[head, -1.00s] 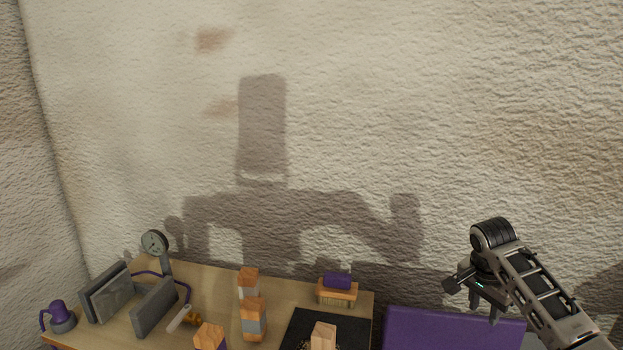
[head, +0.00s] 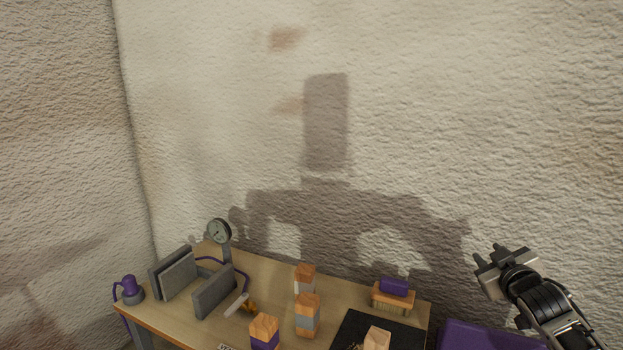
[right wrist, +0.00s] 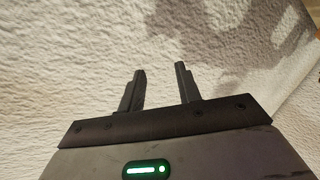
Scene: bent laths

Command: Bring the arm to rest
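My right gripper (head: 499,257) is raised at the right of the head view, above the purple box and in front of the pale rough wall. In the right wrist view its two dark fingers (right wrist: 160,88) stand apart with nothing between them, and only the wall shows beyond. My left gripper is not in the head view. My shadow falls on the wall.
A wooden table (head: 265,286) stands below, holding wooden blocks (head: 307,314), a brush (head: 393,296), a black mat (head: 402,337), grey upright plates (head: 213,291), a dial gauge (head: 219,232) and a purple jug-like thing (head: 129,289). A purple box (head: 480,338) is right of the table.

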